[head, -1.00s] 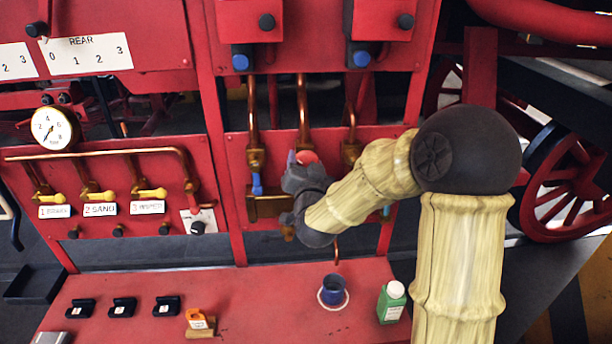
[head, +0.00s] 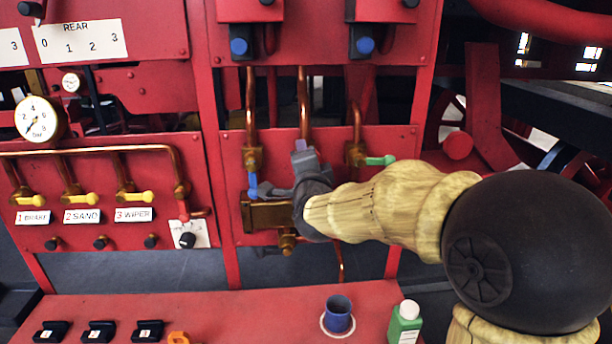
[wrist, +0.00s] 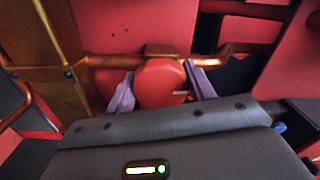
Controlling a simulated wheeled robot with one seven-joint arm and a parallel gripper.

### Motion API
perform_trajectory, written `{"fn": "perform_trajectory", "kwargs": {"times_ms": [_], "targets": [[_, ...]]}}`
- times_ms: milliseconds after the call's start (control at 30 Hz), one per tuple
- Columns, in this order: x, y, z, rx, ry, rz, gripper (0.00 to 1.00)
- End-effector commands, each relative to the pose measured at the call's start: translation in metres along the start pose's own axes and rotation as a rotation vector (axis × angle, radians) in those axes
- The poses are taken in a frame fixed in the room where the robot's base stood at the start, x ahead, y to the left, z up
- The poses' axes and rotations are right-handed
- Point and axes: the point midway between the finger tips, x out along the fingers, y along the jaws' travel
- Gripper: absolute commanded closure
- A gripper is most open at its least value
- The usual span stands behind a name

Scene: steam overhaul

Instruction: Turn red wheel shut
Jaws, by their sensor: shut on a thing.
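The red wheel (wrist: 160,83) shows in the wrist view as a round red disc between the two pale lavender fingers of my gripper (wrist: 161,90). The fingers are closed on its sides. A copper pipe runs behind it. In the head view my gripper (head: 302,158) is at the red panel, in front of the middle copper pipe, and the wheel is hidden behind the gripper and wrist.
Close to the left of my gripper is a blue lever (head: 253,185); to the right is a green lever (head: 380,160). A brass block (head: 265,215) sits below. A blue cup (head: 338,314) and a green bottle (head: 405,322) stand on the red shelf (head: 240,308).

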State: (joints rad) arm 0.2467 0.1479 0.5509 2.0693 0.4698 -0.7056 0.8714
Motion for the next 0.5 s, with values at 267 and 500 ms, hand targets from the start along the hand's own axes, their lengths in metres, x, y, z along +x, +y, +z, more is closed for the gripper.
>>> {"fn": "perform_trajectory", "kwargs": {"times_ms": [267,500], "targets": [[-0.0001,0.0009,0.0004,0.080,0.000,0.001,0.69],[0.0000,0.0001,0.0002,0.089,-0.001,0.002,0.69]]}}
